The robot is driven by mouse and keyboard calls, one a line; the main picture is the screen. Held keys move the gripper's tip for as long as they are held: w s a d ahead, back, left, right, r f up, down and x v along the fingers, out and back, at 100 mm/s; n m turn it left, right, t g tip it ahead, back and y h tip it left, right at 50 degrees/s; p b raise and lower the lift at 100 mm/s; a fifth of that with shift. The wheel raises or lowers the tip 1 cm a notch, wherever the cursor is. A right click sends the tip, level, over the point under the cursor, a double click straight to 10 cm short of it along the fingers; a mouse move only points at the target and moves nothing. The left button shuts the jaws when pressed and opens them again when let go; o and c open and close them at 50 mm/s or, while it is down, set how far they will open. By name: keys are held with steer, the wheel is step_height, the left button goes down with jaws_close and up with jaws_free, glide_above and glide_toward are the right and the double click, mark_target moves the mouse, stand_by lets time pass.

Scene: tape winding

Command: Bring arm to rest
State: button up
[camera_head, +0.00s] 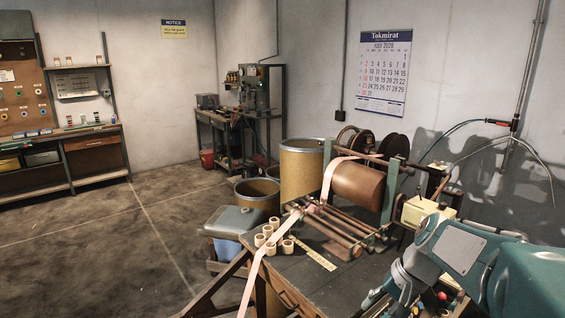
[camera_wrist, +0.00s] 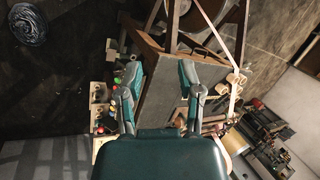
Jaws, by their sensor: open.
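My arm is teal and grey and comes in at the lower right of the head view. My gripper (camera_head: 372,303) is low there, at the right end of the workbench (camera_head: 318,284), partly hidden by the frame's bottom edge. In the wrist view my gripper (camera_wrist: 160,90) has its two fingers spread apart with nothing held between them. The grey bench top (camera_wrist: 165,80) shows beyond and between the fingers. The winding machine with its brown roll (camera_head: 358,187) stands on the bench, up and left of my arm.
Several small tape rolls (camera_head: 270,238) stand on the bench's left corner, beside a pale tape strip (camera_head: 259,262) hanging over the edge. Tan drums (camera_head: 301,170) stand behind. Small coloured items (camera_wrist: 117,92) lie left of my fingers. The floor at left (camera_head: 90,245) is clear.

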steer(key=s+a+r+n+t+h, duration=0.1)
steer(key=s+n+t+h, duration=0.1)
steer(key=s, duration=0.6)
steer(key=s+a+r+n+t+h, duration=0.1)
steer(key=s+a+n+t+h, duration=0.1)
steer(key=s, duration=0.6)
steer(key=shift+s+a+r+n, duration=0.15)
steer(key=shift+s+r+n, duration=0.2)
steer(key=shift+n, duration=0.45)
